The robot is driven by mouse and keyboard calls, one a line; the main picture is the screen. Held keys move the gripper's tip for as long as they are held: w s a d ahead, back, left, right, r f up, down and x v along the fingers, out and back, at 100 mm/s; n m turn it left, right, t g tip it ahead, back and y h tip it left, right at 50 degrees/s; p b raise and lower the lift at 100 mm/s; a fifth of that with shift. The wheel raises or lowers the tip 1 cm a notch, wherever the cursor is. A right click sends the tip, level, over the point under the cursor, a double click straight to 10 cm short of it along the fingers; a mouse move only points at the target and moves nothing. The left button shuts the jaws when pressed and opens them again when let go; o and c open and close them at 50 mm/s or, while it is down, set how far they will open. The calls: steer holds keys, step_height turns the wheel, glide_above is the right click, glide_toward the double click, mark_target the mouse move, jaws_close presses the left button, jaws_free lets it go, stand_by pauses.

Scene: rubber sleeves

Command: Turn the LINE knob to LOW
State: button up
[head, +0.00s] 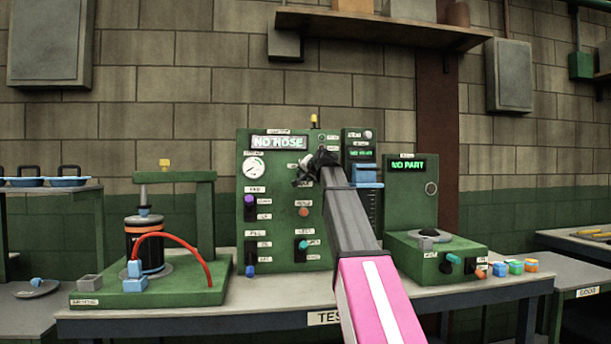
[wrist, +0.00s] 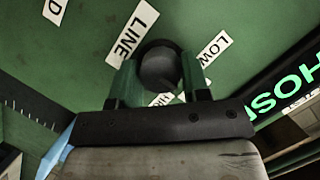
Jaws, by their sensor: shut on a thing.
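The LINE knob (wrist: 158,66) is a dark round knob on the green panel (wrist: 85,45), seen end-on in the wrist view. My gripper (wrist: 160,82) is shut on it, one finger on each side. The LINE label (wrist: 132,34) and the LOW label (wrist: 214,48) lie on either side of the knob. A third label (wrist: 166,99) is partly hidden between the fingers. I cannot tell which way the knob points. In the head view, my gripper (head: 314,168) reaches the upper right of the green panel (head: 283,225), and my arm hides the knob.
The panel display (head: 279,142) reads NO HOSE, above a white gauge (head: 253,167). Levers and buttons lie below. A green stand with a black cylinder (head: 145,243) and red hose is at left. A NO PART station (head: 411,205) and several small coloured blocks (head: 515,267) are at right.

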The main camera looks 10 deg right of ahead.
steer(key=shift+a+n+g+h, duration=0.15)
steer(key=shift+n+h, duration=0.8)
steer(key=shift+n, duration=0.5)
steer(key=shift+d+n+g+h, duration=0.15)
steer(key=shift+n+h, duration=0.8)
steer(key=shift+n, duration=0.5)
steer(key=shift+a, duration=0.1)
steer(key=o, duration=0.9)
steer(key=v, duration=1)
steer(key=shift+s+r, duration=0.25)
steer(key=shift+s, duration=0.1)
